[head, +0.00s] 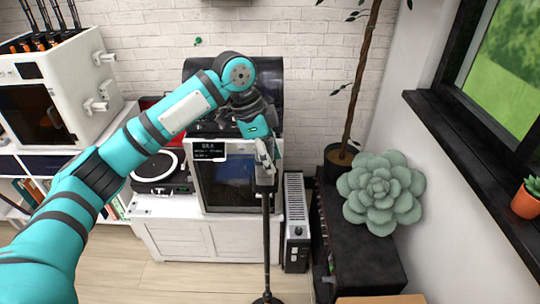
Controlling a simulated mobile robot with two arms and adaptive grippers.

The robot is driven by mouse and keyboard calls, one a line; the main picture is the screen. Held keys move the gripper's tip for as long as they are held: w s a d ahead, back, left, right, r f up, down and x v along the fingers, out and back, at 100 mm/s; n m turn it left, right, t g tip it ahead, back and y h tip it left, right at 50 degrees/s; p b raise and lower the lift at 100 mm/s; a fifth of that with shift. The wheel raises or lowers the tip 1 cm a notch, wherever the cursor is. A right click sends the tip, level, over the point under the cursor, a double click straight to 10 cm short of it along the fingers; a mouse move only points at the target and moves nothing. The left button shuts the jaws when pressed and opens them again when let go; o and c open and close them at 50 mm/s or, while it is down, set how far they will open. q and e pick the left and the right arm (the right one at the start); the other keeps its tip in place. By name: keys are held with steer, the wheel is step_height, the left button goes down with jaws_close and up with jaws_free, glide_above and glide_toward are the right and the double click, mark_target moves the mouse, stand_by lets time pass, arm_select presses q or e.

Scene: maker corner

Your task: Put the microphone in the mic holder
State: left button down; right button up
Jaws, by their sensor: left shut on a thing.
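My left arm reaches in from the left, and its gripper (264,158) points down just above the top of a black stand (265,235). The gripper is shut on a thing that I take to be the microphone. It is mostly hidden by the fingers and too small to make out clearly. The mic holder at the stand's top is a small dark shape close under the fingertips. I cannot tell whether the microphone touches it or sits in it. The stand is upright on the floor, its round base at the bottom edge. My right gripper is not in view.
A white cabinet (177,238) behind the stand bears a turntable (160,171) and a boxy printer-like machine (208,182). A black low unit (362,262) with a large succulent (381,194) stands to the right. A white slatted heater (296,215) is close beside the stand.

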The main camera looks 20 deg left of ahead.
arm_select(q)
steer(key=w, duration=0.2)
steer(key=shift+w+a+p, duration=0.25)
steer(key=shift+w+p, duration=0.05)
steer(key=shift+w, duration=0.05)
steer(key=shift+f+p, duration=0.85)
steer(key=shift+f, duration=1)
steer(key=c, duration=0.9)
jaws_free()
steer(key=shift+s+f, duration=0.1)
steer(key=shift+b+v, duration=1.45)
steer(key=shift+v, duration=4.65)
